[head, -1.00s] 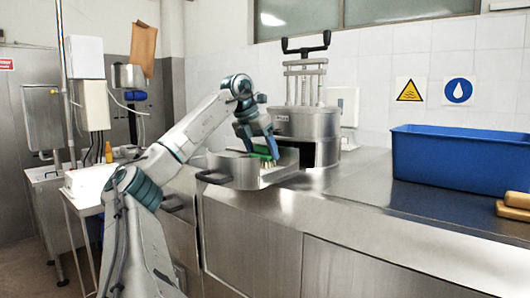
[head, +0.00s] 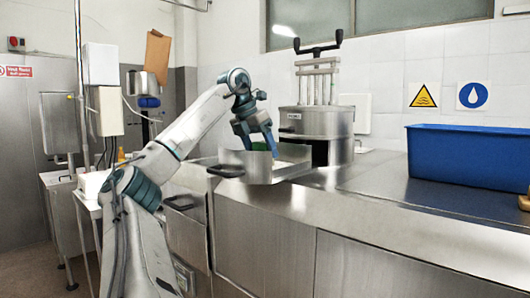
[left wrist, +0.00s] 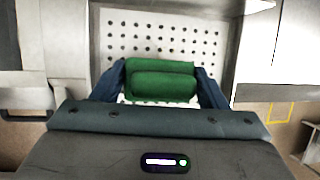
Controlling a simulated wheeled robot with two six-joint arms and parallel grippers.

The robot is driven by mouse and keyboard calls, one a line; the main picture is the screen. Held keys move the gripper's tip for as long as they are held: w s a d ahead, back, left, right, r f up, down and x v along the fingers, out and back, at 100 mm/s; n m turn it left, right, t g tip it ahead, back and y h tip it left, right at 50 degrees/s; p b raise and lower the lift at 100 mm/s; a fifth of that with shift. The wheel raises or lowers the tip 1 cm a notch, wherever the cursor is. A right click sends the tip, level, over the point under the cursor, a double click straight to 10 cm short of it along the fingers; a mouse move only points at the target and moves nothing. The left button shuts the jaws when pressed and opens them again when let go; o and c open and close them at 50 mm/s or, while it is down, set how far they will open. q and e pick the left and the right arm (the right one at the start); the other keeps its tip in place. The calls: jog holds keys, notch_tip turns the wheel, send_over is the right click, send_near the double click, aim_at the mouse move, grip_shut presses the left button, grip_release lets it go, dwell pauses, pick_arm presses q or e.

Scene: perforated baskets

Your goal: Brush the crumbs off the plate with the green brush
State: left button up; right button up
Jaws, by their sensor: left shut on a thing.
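My left gripper (head: 264,146) is shut on the green brush (head: 259,146), just inside the metal basket (head: 272,170) at the counter's left end. The basket's near wall hides the brush's lower part. In the left wrist view the brush (left wrist: 163,82) lies crosswise between the two blue fingers, over a pale perforated plate (left wrist: 180,22) with rows of dark holes. I cannot tell if the bristles touch the plate. No crumbs can be made out. My right gripper is not in view.
A steel pot-like machine (head: 318,123) with upright handles stands just behind the basket. A blue bin (head: 468,158) stands at the right on the counter (head: 375,195). The counter between them is clear. The basket's black handle (head: 225,171) sticks out at the left.

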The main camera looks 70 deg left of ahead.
pick_arm(q)
jog(key=shift+a, duration=0.15)
jog(key=shift+w+a+r+p, duration=0.15)
jog(key=shift+w+p, duration=0.05)
jog(key=shift+p, duration=0.25)
jog(key=shift+w+a+p, duration=0.25)
jog(key=shift+w+p, duration=0.3)
jog(key=shift+w+a+p, duration=0.2)
jog(key=shift+w+p, duration=0.3)
jog(key=shift+p, duration=0.05)
jog(key=shift+w+a, duration=0.1)
jog(key=shift+w, duration=0.2)
jog(key=shift+w+a+f, duration=0.15)
jog(key=shift+w+f, duration=0.05)
jog(key=shift+f, duration=0.05)
jog(key=shift+r+p, duration=0.15)
jog(key=shift+p, duration=0.2)
jog(key=shift+r+p, duration=2.5)
jog(key=shift+r, duration=0.35)
